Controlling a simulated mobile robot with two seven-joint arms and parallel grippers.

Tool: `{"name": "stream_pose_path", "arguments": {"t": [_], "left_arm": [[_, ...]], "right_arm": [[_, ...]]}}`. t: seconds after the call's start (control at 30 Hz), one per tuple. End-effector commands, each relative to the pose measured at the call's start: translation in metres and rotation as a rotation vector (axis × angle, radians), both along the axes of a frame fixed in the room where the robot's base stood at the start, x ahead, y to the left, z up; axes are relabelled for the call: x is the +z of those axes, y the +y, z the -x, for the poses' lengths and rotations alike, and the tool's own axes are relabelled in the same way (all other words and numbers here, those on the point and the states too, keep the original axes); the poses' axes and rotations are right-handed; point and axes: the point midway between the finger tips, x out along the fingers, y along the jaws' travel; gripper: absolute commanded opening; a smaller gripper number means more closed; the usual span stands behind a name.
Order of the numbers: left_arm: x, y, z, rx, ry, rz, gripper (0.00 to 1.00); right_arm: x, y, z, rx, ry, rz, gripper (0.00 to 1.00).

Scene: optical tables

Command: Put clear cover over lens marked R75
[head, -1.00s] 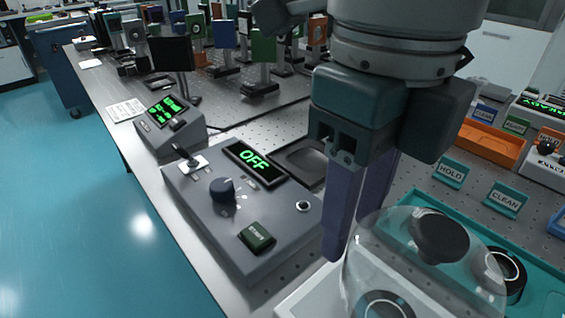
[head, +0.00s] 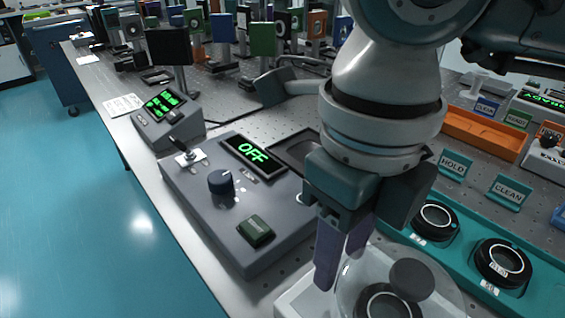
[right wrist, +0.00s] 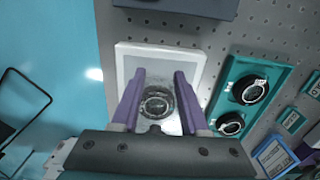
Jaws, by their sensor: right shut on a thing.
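My right gripper (head: 345,265) points down, shut on the clear cover (head: 445,295), a transparent dome with a dark round knob (head: 412,280). The dome is over a black-ringed lens (head: 385,304) on a white plate (head: 292,305) at the bottom of the head view. I cannot tell whether its rim touches the plate. In the right wrist view the lens (right wrist: 157,103) shows between the purple fingers (right wrist: 158,85), on the white plate (right wrist: 128,62). Its marking is not legible. My left gripper is not in view.
A teal tray (head: 462,262) with two black-ringed lenses (head: 437,219) (head: 503,262) lies to the right. A grey control box (head: 200,205) reading OFF stands left of the plate. HOLD (head: 454,165) and CLEAN (head: 508,192) signs and an orange bin (head: 483,136) stand behind the tray.

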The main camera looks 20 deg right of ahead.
Motion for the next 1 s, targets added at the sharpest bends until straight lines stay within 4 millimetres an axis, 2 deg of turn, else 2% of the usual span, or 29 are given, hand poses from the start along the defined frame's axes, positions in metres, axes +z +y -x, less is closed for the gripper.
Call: {"name": "stream_pose_path", "arguments": {"t": [0.23, 0.27, 0.5, 0.77, 0.93, 1.0], "left_arm": [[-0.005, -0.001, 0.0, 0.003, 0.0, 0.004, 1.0], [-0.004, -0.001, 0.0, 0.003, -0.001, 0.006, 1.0], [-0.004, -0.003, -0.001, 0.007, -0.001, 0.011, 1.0], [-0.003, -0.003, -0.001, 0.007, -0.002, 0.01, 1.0], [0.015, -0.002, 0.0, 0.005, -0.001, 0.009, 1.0], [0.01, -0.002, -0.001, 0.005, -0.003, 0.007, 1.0]], "right_arm": [[-0.004, 0.0, 0.0, 0.0, 0.0, 0.0, 0.0], [-0.004, 0.0, 0.0, 0.0, 0.0, 0.0, 0.47], [-0.004, 0.0, 0.0, 0.0, 0.0, 0.0, 0.73], [-0.003, 0.0, 0.0, 0.0, 0.0, 0.0, 0.74], [0.014, 0.0, 0.0, 0.0, 0.0, 0.0, 0.74], [0.023, 0.0, -0.002, 0.0, -0.005, -0.001, 0.74]]}}
